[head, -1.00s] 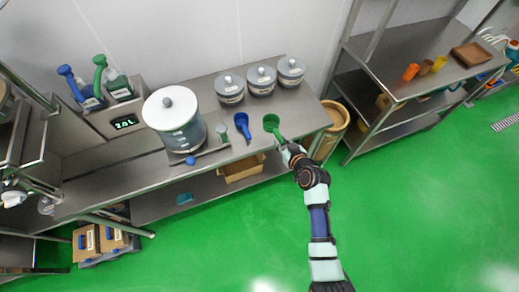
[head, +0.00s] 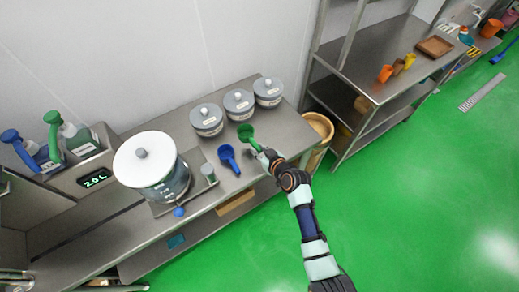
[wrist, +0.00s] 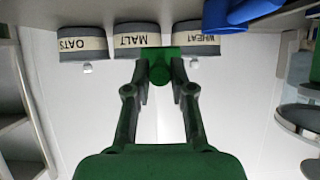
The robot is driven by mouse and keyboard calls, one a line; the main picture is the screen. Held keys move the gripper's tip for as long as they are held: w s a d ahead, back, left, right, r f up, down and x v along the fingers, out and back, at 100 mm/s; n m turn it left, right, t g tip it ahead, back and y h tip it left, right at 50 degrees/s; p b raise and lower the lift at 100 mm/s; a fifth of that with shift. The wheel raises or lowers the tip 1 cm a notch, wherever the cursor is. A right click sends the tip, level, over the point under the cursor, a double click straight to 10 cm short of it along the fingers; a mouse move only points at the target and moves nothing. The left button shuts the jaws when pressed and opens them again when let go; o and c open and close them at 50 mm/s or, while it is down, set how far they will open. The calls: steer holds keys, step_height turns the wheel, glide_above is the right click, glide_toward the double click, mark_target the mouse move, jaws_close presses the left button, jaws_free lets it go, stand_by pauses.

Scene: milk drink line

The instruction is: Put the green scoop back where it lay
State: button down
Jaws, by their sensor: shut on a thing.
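The green scoop (head: 247,133) is at the right end of the steel bench, its bowl toward the jars and its handle toward my arm. My gripper (head: 260,151) is shut on its handle. In the wrist view the green scoop (wrist: 160,68) shows between my two fingertips, partly hidden by them. Whether the scoop touches the bench top or is held just above it, I cannot tell. The blue scoop (head: 229,158) lies on the bench left of the green one; it also shows at the top right of the wrist view (wrist: 240,12).
Three lidded grey jars (head: 238,104), labelled oats, malt and wheat in the wrist view, stand behind the scoops. A large white-lidded container (head: 155,165) stands left. A tan bin (head: 318,130) is beyond the bench's right end.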

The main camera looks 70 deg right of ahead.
mark_target(259, 163)
step_height(259, 163, down, 6)
steer(key=b, duration=0.5)
steer(key=shift+f, duration=0.2)
steer(key=c, duration=0.9)
jaws_free()
steer(key=o, duration=0.6)
